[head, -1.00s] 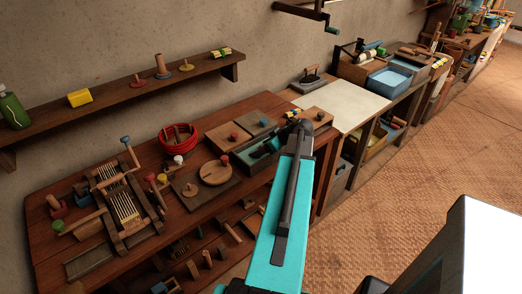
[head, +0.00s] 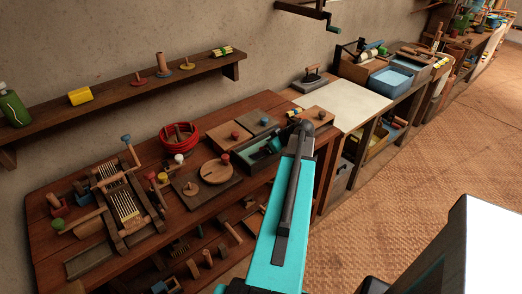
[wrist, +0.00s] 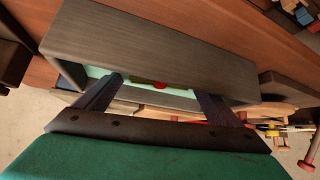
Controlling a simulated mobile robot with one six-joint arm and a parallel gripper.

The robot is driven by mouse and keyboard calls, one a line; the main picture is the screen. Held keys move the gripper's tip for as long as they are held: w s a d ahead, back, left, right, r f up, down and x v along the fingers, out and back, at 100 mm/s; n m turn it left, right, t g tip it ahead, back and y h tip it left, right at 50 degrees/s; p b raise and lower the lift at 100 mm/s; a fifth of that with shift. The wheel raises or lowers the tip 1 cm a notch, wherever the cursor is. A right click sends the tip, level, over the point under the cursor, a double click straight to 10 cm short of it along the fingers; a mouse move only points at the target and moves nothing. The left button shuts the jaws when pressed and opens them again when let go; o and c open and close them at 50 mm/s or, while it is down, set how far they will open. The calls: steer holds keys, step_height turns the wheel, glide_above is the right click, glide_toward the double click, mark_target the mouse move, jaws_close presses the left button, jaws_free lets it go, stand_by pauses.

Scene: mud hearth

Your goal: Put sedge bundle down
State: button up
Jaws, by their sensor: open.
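My gripper (wrist: 155,100) is open, its two fingers spread over a grey-brown open box (wrist: 160,45) with a pale green inside. A small greenish-brown piece with a red spot (wrist: 146,82) shows in the box between the fingers; it may be the sedge bundle, but most of it is hidden. In the head view my gripper (head: 262,150) is at the dark green-lined box (head: 245,163) on the wooden bench; its fingertips are hard to make out. A banded yellow and green bundle (head: 222,51) lies on the wall shelf, away from my gripper.
Lidded wooden boxes (head: 234,133) stand behind the green-lined box. A red ring-shaped basket (head: 180,137), a round board (head: 216,172) and a strung wooden frame (head: 122,205) are to the left. A pale bare slab (head: 345,105) lies to the right. The woven floor is clear.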

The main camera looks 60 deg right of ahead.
steer(key=shift+r+p, duration=0.15)
steer(key=shift+p, duration=0.55)
steer(key=v, duration=1.3)
steer(key=shift+s+d, duration=0.15)
steer(key=shift+s, duration=0.2)
